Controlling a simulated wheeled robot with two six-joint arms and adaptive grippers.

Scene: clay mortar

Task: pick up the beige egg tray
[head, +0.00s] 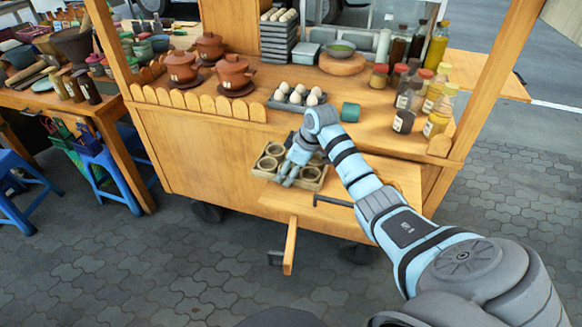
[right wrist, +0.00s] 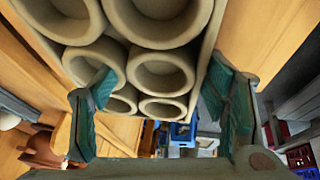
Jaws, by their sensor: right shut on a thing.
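The beige egg tray (head: 312,185), with several round cups, is at the cart's lower front shelf in the head view. My right gripper (head: 287,178) reaches down over it from the right and is shut on it, hiding its middle. In the right wrist view the tray's cups (right wrist: 162,75) fill the upper middle. The fingers of the right gripper (right wrist: 162,108) stand on either side of the tray. I cannot tell whether the tray touches the shelf. My left gripper is not in view.
On the counter above stand a dark tray of white eggs (head: 298,98), a teal cup (head: 350,112), clay pots (head: 235,75) and several bottles (head: 437,110). A scalloped wooden fence (head: 200,104) edges the counter. The shelf (head: 385,180) is clear right of the tray.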

